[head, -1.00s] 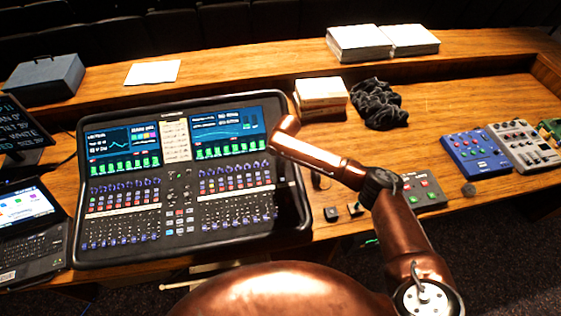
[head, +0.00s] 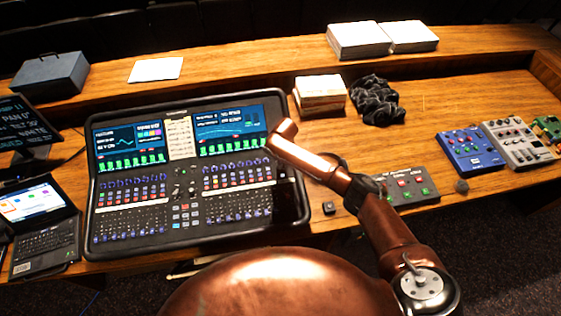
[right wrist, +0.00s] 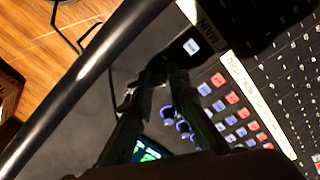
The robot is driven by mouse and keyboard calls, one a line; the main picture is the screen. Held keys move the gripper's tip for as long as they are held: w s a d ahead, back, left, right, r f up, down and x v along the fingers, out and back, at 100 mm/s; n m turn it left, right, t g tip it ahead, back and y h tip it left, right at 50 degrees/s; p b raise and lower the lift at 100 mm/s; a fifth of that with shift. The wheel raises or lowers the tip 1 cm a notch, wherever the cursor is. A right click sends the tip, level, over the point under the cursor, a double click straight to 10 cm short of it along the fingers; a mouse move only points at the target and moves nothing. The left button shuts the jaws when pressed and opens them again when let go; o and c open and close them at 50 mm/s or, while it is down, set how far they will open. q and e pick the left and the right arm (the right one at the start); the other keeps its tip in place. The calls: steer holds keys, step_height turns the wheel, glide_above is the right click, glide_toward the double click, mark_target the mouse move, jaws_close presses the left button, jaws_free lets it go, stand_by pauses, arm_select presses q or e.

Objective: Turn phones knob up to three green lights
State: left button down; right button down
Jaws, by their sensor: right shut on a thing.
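The mixing console (head: 296,190) stands on the wooden desk, with two lit screens along its top. In the head view my copper right arm reaches over its right edge, and the gripper is hidden. In the right wrist view my right gripper (right wrist: 164,76) is at the console's dark panel, beside a small white label (right wrist: 190,46). Its fingertips are close together on a small dark knob, which they mostly cover. The label is too small to read surely. No lights for this knob can be told apart. My left gripper is not in view.
A laptop (head: 46,246) is left of the console. Books (head: 320,92) and a dark cloth heap (head: 377,100) lie behind the arm. A button box (head: 410,187), a blue box (head: 470,150) and a small mixer (head: 520,145) are on the right. Console rail (right wrist: 85,75) runs beside the gripper.

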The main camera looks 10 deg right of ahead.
stand_by(0.3)
steer(key=c, duration=1.8)
jaws_free()
steer(key=shift+c, duration=0.2)
step_height(320, 180, up, 12)
steer(key=s, duration=0.2)
steer(key=shift+d, duration=0.2)
steer(key=shift+s+f, duration=0.1)
steer(key=shift+f, duration=0.05)
